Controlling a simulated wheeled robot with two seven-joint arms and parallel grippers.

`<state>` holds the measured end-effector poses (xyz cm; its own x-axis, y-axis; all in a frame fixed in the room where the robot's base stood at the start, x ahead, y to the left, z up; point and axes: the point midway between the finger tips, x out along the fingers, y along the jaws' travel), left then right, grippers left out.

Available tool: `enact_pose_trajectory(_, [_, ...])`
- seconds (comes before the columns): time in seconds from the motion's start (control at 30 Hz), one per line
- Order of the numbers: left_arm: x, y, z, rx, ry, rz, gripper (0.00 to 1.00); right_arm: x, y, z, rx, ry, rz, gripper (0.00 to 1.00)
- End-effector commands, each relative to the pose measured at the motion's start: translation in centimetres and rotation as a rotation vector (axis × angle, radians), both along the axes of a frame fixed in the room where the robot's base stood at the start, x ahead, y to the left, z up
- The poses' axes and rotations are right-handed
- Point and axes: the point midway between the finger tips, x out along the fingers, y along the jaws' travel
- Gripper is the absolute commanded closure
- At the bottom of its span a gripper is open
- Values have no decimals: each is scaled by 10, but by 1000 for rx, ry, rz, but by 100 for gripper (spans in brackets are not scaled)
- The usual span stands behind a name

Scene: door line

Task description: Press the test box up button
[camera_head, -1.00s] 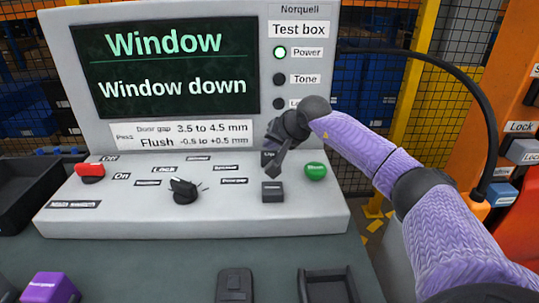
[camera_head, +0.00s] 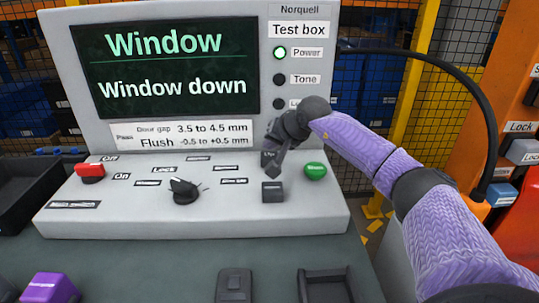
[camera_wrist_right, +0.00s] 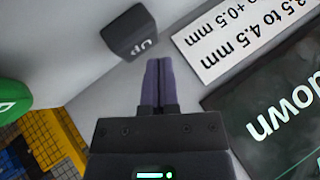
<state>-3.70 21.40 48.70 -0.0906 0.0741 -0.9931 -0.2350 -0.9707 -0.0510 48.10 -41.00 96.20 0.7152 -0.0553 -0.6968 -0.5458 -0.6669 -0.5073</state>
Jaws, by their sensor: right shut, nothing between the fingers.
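The test box (camera_head: 110,215) stands on the bench, its screen reading "Window" and "Window down". The dark up button (camera_wrist_right: 130,32), marked "Up", shows at the top of the right wrist view. In the head view the up button (camera_head: 267,158) is partly hidden by my right gripper. My right gripper (camera_head: 277,160) is shut and empty, pointing down at the panel. In the wrist view its fingertips (camera_wrist_right: 158,62) are just beside the up button; I cannot tell whether they touch. A second dark button (camera_head: 272,191) sits nearer the front edge. My left gripper is not in view.
A green button (camera_head: 315,171) is right of the dark buttons. A black knob (camera_head: 184,190) and a red switch (camera_head: 91,172) are to the left. A purple block (camera_head: 50,288), a dark device (camera_head: 234,286) and a black tray (camera_head: 327,285) lie in front.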

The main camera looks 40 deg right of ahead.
Motion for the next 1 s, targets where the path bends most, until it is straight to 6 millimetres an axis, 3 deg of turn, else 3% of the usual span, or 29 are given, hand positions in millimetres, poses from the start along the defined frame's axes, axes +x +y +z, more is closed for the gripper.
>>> enact_pose_trajectory(0.5, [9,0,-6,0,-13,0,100,0,0,-8,0,1,0,100])
enact_pose_trajectory(1.0, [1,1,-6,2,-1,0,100,0,0,-10,0,0,0,100])
